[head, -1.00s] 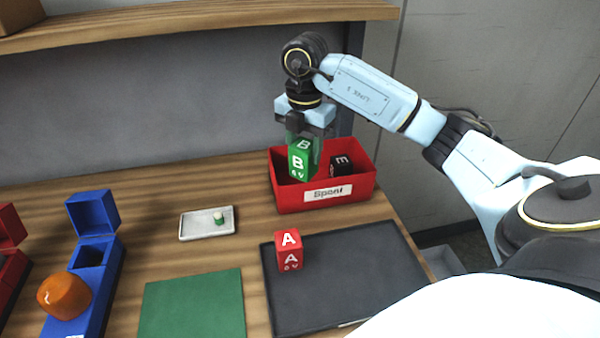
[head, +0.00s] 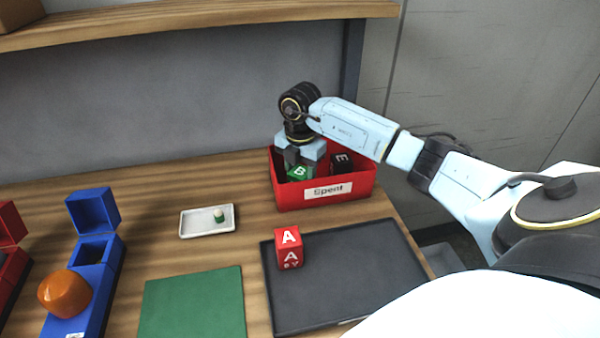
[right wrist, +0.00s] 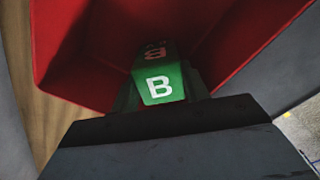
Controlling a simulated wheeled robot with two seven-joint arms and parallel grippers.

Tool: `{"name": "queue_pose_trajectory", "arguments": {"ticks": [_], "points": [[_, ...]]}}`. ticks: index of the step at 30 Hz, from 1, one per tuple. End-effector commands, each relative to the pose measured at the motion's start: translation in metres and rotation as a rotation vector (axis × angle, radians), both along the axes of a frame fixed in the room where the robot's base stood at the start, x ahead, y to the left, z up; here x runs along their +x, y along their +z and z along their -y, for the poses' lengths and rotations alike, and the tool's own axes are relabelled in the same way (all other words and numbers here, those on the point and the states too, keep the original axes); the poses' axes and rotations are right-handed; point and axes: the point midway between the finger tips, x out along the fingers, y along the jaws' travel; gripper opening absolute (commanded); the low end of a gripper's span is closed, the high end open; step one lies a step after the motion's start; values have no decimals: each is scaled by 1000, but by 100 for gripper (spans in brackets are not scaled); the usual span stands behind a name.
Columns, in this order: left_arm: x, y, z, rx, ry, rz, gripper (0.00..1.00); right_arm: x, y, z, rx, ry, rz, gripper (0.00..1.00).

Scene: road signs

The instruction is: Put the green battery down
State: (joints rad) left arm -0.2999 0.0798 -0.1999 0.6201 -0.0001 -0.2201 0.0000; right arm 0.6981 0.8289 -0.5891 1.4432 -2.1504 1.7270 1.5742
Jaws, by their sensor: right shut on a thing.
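The green battery, a block marked B (head: 299,173), is down inside the red bin labelled "Spent" (head: 283,197), at its left part. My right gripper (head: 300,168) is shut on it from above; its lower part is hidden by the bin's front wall. In the right wrist view the green battery (right wrist: 160,84) sits between the fingers, with the red bin wall (right wrist: 235,50) around it. I cannot tell whether it touches the bin floor. My left gripper is not in view.
A dark block marked E (head: 342,163) lies in the bin's right part. A red block marked A (head: 289,248) stands on the dark tray (head: 350,285). A green mat (head: 193,305), a small white tray (head: 195,225) and a blue box (head: 92,212) are left of it.

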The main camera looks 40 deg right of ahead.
Motion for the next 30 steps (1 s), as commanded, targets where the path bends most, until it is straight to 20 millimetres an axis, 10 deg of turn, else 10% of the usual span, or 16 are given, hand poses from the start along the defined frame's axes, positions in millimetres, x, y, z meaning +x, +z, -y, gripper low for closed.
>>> {"name": "queue_pose_trajectory", "arguments": {"ticks": [12, 13, 18, 30], "points": [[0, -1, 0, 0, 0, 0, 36, 4, -6, 2, -1, -1, 5, 2], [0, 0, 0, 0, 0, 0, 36, 3, -6, 2, 0, -1, 3, 48], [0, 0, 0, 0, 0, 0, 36, 3, -6, 2, 0, -1, 3, 67], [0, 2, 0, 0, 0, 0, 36, 4, 7, 2, 0, 0, 6, 67]]}}
